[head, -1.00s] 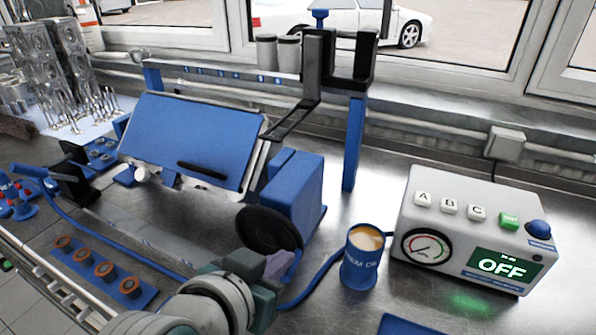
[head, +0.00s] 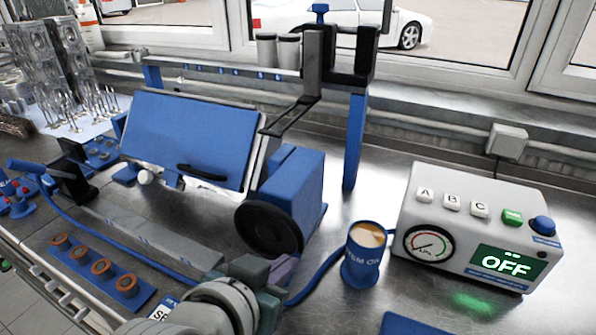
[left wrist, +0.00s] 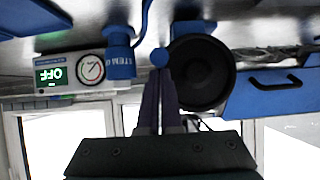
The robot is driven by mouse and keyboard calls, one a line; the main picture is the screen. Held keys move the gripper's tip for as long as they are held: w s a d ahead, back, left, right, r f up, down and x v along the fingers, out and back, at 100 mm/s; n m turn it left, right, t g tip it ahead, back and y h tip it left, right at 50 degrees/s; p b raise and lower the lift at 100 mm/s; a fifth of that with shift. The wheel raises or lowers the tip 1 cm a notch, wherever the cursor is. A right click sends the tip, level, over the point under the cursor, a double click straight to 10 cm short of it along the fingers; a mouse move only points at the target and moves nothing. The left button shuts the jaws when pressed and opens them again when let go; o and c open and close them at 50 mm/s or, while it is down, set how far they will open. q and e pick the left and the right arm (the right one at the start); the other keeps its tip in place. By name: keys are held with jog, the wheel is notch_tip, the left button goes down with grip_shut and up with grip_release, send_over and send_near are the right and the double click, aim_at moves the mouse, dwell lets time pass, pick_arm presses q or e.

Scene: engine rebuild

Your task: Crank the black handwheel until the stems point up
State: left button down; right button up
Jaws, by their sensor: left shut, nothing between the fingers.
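The black handwheel (head: 268,230) sits on the front of a blue gearbox (head: 293,185); it also shows in the left wrist view (left wrist: 201,76). The wheel connects to a tilted blue panel (head: 190,135) with a black handle (head: 202,173) and metal edges. No stems show on this side of the panel. My left gripper (head: 285,268) is at the wheel's lower right in the head view. Its purple fingers are shut and empty. In the left wrist view a round blue knob (left wrist: 160,57) lies at the fingertips; whether they touch is unclear. My right gripper is not in view.
A blue cup (head: 362,255) stands right of the wheel, close to my left gripper. Beyond it is a control box (head: 470,230) reading OFF. A blue strip with copper-coloured rings (head: 101,267) lies front left. Loose valves (head: 95,105) stand at the back left. A black bracket (head: 365,62) rises behind.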

pick_arm(q)
jog(key=shift+f, duration=0.1)
jog(key=shift+f+b, duration=0.3)
jog(key=shift+f, duration=0.25)
jog(key=shift+a+f+b, duration=0.1)
jog(key=shift+f+b, duration=0.3)
jog(key=shift+a+f+b, duration=0.2)
jog(key=shift+f+b, duration=0.15)
jog(key=shift+f, duration=0.1)
dwell(0.3)
